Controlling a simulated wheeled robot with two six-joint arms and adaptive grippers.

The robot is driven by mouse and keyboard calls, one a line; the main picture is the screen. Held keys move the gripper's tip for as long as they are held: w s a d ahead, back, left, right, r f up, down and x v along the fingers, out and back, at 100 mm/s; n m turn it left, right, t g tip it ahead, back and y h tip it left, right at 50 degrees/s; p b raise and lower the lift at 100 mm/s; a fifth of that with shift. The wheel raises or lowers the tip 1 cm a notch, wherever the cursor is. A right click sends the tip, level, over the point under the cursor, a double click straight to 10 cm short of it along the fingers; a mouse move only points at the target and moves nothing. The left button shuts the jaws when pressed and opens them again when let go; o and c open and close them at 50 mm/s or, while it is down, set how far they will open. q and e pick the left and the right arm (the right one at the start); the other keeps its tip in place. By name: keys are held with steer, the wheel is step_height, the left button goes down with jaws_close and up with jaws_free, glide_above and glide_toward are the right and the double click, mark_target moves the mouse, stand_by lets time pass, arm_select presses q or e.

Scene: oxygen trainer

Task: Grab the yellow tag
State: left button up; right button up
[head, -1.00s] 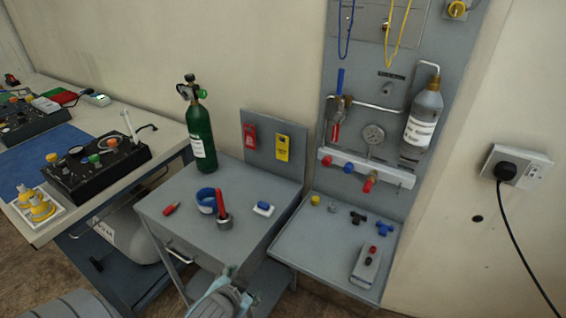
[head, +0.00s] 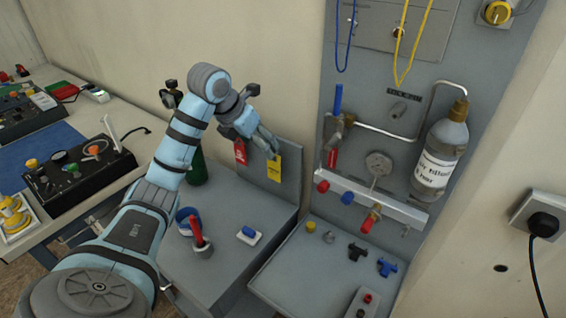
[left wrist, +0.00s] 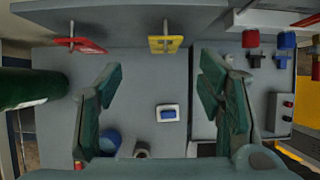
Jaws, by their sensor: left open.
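The yellow tag (head: 274,169) hangs on the upright grey panel at the back of the small grey table. It also shows in the left wrist view (left wrist: 166,44), at the top between my spread fingers. My left gripper (head: 267,143) is open and empty, close to the upper part of the tag and partly covering its top in the head view. In the left wrist view the tag lies beyond the fingertips (left wrist: 157,72), and neither finger appears to touch it. My right gripper is not in view.
A red tag (head: 240,152) hangs just left of the yellow one. The green cylinder (head: 197,167) stands left, partly behind my arm. The table holds a blue roll (head: 185,221), a red-handled item (head: 197,236) and a white-and-blue block (head: 249,236). The grey wall board stands right.

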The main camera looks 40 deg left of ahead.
arm_select(q)
glide_toward(273, 170)
steer(key=x, duration=0.8)
steer(key=shift+w+f, duration=0.25)
steer(key=shift+w, duration=0.05)
steer(key=shift+f, duration=0.15)
steer(key=shift+s+d, duration=0.1)
steer(key=shift+c, duration=0.2)
steer(key=c, duration=0.9)
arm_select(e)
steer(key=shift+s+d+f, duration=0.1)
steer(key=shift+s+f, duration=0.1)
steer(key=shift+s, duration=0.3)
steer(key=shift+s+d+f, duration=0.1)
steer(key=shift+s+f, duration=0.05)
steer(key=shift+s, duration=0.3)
